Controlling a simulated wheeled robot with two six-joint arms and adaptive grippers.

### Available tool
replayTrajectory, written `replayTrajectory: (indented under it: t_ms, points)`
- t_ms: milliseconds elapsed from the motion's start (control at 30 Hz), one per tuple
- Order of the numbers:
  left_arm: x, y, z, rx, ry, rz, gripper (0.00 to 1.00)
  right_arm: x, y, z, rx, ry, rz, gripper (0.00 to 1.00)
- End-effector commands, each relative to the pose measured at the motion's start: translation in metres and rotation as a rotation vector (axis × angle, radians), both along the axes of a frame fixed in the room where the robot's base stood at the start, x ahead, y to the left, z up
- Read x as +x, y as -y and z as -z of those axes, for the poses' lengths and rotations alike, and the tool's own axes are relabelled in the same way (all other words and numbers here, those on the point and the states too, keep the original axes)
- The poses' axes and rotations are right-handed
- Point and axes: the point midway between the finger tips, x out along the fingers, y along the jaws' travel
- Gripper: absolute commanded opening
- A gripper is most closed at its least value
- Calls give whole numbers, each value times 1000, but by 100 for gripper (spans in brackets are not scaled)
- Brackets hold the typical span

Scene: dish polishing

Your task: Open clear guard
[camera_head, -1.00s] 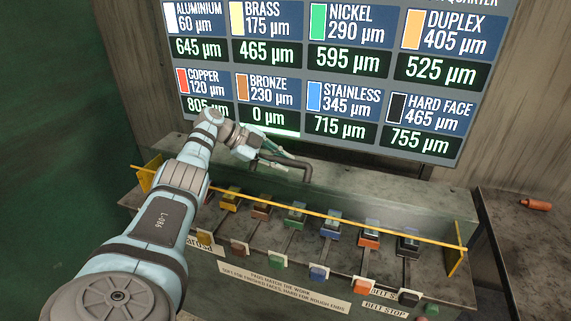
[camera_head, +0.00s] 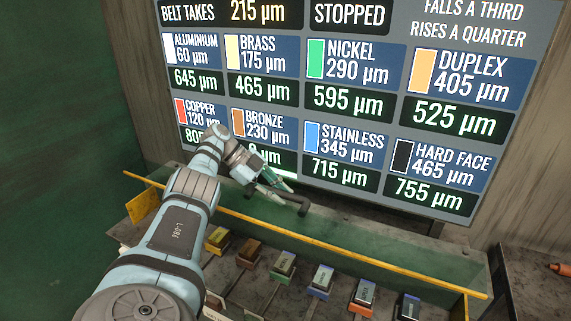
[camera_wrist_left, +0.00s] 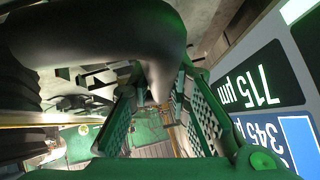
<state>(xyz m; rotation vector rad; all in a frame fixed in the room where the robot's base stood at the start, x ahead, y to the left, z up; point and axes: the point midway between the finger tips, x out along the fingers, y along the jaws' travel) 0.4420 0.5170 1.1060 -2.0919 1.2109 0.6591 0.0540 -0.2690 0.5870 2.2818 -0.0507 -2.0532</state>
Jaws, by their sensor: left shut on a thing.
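The clear guard (camera_head: 380,243) is a see-through greenish panel edged by a long yellow bar (camera_head: 330,243). It stands raised above and behind the row of coloured pads. A dark bent handle (camera_head: 300,204) sits near its upper middle. My left gripper (camera_head: 277,191) reaches over the guard from the left and is shut on the handle. In the left wrist view the dark handle (camera_wrist_left: 165,72) passes between the green ridged fingers (camera_wrist_left: 160,112). Part of the handle is hidden by the fingers. My right gripper is not in view.
Several coloured pads (camera_head: 320,279) stand in a row on the grey bench below the guard. A yellow end bracket (camera_head: 143,207) is at the left. A large display board (camera_head: 330,130) reading "STOPPED" stands close behind. An orange piece (camera_head: 558,268) lies on the right bench.

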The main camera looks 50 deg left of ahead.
Motion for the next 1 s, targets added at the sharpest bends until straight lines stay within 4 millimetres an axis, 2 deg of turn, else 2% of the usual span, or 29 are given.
replayTrajectory:
  t_ms: [433, 467, 567, 867, 1000]
  points:
    - [-6, 0, 4, -5, -19, 1, 0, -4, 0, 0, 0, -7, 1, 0]
    - [-6, 0, 4, -5, -19, 2, 20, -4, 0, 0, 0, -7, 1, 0]
    - [-6, -1, 4, -6, -19, 1, 36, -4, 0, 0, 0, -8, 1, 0]
    - [-4, 0, 2, -6, -14, 1, 38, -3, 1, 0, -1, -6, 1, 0]
    - [-4, -1, -13, -3, -11, 2, 38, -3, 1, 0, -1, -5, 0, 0]
